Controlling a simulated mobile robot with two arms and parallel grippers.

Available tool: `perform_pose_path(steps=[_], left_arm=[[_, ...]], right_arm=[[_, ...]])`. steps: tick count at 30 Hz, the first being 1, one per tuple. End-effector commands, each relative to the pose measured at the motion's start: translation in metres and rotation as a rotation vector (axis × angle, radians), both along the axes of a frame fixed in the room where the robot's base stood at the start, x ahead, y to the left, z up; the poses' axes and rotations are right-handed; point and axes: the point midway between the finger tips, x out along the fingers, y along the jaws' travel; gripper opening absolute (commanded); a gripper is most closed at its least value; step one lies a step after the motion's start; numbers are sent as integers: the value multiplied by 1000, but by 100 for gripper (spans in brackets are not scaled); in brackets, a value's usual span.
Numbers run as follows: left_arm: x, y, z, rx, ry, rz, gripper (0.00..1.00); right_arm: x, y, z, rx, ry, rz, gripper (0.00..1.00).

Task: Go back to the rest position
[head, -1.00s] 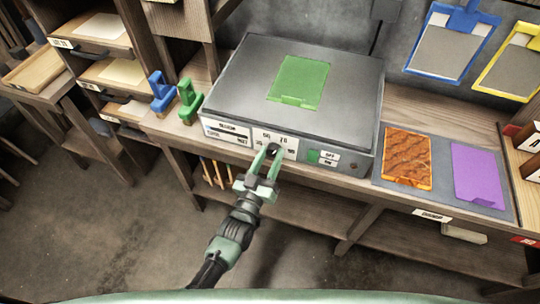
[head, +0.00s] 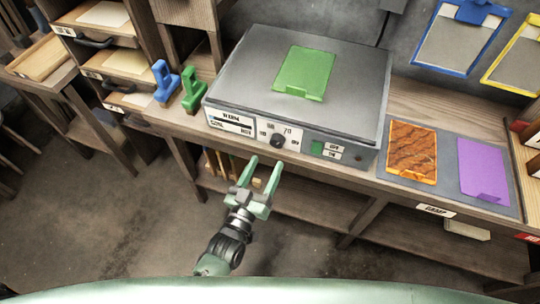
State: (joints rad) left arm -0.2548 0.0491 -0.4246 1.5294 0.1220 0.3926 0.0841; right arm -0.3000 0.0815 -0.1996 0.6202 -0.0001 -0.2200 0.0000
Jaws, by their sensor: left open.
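My left gripper (head: 264,174) is open and empty in the head view. It is in front of the warming box and below its front panel, apart from the dial (head: 278,141). The grey warming box (head: 235,70) stands on the wooden bench, with a green mould (head: 305,73) lying flat on its top. My right gripper is not in view.
A blue clamp (head: 166,82) and a green clamp (head: 194,90) stand left of the box. An orange-brown mould (head: 413,150) and a purple mould (head: 484,168) lie on a grey mat (head: 449,181). Blue (head: 462,40) and yellow (head: 515,72) frames hang behind. The floor (head: 100,220) is clear.

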Motion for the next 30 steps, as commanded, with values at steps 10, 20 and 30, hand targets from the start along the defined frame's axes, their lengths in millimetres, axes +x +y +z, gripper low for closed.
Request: perform_pose_path(steps=[10, 20, 30], left_arm=[[-11, 5, -1, 1, 0, 0, 59], [-11, 4, -1, 1, 0, 0, 59], [-36, 30, -128, 170, 275, 2, 59]], right_arm=[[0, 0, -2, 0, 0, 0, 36], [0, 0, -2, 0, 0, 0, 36], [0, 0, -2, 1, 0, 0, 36]])
